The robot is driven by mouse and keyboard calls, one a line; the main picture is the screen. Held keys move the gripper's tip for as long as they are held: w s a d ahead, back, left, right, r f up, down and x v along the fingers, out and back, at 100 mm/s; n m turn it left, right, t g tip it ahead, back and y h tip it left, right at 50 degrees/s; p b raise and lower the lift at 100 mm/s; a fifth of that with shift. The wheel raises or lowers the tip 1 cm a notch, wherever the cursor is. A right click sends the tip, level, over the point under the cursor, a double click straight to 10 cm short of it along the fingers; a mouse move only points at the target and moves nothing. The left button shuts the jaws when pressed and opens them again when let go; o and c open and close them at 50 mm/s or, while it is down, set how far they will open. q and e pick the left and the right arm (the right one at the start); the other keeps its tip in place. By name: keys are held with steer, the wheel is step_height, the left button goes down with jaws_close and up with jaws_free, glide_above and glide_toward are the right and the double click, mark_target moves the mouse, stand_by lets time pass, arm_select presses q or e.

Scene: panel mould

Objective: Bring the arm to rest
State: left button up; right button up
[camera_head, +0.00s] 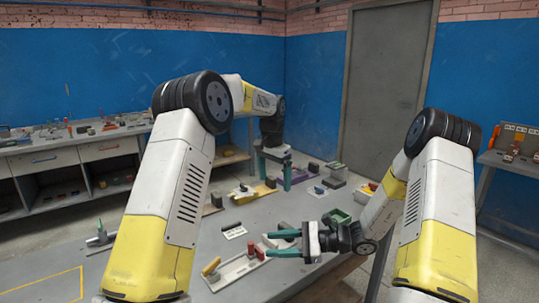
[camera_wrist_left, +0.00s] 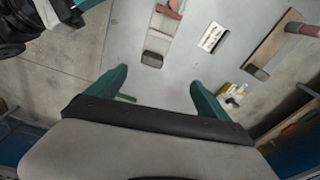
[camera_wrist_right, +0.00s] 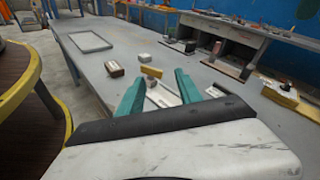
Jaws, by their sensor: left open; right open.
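My left gripper (camera_head: 275,172) is raised at the back of the table, fingers pointing down and apart, with nothing between them. In the left wrist view its two teal fingers (camera_wrist_left: 157,82) are spread over bare tabletop. My right gripper (camera_head: 274,243) is low over the front right of the table, fingers pointing left. It is open and looks empty. In the right wrist view its fingers (camera_wrist_right: 160,80) stand either side of a white plate (camera_wrist_right: 162,95) farther off; whether they touch it cannot be told. Both arms are bent and extended forward.
The grey table (camera_head: 190,262) carries a white plate with red and yellow handles (camera_head: 236,268), a labelled plate (camera_head: 233,232), a yellow board (camera_head: 252,193) and a green box (camera_head: 340,218). A side bench (camera_head: 70,155) stands left. The table's left front is mostly clear.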

arm_select(q)
steer(key=s+a+r+n+t, duration=0.1)
steer(key=s+a+r+n, duration=0.1)
steer(key=s+a+r, duration=0.45)
steer(key=s+a+r+n+t, duration=0.2)
steer(key=s+a+r, duration=0.2)
steer(key=s+r, duration=0.45)
steer(key=s+a+f+n+t, duration=0.1)
steer(key=s+a+f+n, duration=0.1)
steer(key=s, duration=0.9)
steer(key=s+a+f+n+t+h, duration=0.1)
steer(key=s+a+f+n, duration=0.1)
steer(key=s, duration=0.9)
steer(key=shift+s+a+f+h, duration=0.2)
steer(key=shift+a+f+h, duration=0.1)
steer(key=shift+a+f, duration=0.4)
arm_select(e)
steer(key=s+d+r+n+t+h, duration=0.1)
steer(key=s+d+r+n+h, duration=0.3)
steer(key=s+r+n, duration=0.1)
steer(key=s+d+r+n+t+h, duration=0.1)
steer(key=s+d+r+n+h, duration=0.3)
steer(key=s+r, duration=0.4)
steer(key=s+d+r+n+t+h, duration=0.2)
steer(key=s+d+r+n+h, duration=0.2)
steer(key=s+r+n, duration=0.3)
step_height(320, 180, up, 3)
steer(key=shift+d+f+h, duration=0.15)
steer(key=shift+h, duration=0.55)
